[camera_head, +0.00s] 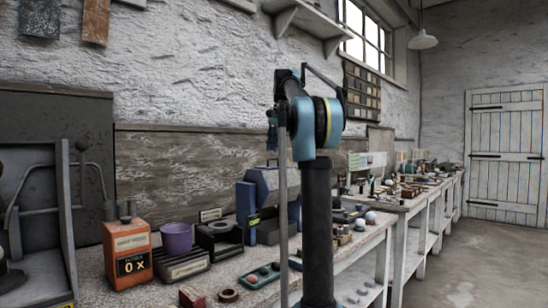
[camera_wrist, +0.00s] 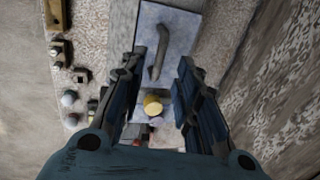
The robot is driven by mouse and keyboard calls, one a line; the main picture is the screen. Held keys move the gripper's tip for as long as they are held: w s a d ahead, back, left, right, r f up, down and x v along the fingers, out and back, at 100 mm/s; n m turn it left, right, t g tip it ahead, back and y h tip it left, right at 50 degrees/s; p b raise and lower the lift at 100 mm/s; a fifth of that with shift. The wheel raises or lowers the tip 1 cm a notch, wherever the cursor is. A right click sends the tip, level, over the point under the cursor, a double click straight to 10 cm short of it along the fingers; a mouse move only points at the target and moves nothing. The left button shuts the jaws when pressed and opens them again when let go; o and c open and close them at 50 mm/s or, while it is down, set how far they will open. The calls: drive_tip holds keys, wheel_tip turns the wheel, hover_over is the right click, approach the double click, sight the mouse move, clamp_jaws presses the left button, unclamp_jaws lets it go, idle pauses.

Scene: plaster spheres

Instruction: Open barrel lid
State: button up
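In the wrist view, a blue-grey metal panel (camera_wrist: 183,35) lies below my gripper, with a curved grey bar handle (camera_wrist: 161,50) on it. It looks like the barrel lid, though I cannot be sure. A round yellow knob (camera_wrist: 153,105) sits nearer the gripper's base. My gripper (camera_wrist: 158,68) is open, its two fingers apart on either side of the handle and knob, with nothing held. I cannot tell how high it is above the handle. In the head view, a blue boxy machine (camera_head: 266,187) stands on the bench, partly hidden behind my arm. The lid appears closed.
An orange box (camera_head: 128,254), a purple pot (camera_head: 176,238), a black device (camera_head: 219,240) and a green tray (camera_head: 262,276) stand on the bench left of my arm. Small spheres and tools lie farther along. The wall is close behind; open floor (camera_head: 480,262) is at right.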

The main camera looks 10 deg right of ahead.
drive_tip(key=shift+w+a+f, duration=0.15)
drive_tip(key=shift+f, duration=0.75)
drive_tip(key=shift+w+a+f, duration=0.1)
drive_tip(key=shift+f, duration=0.8)
clamp_jaws()
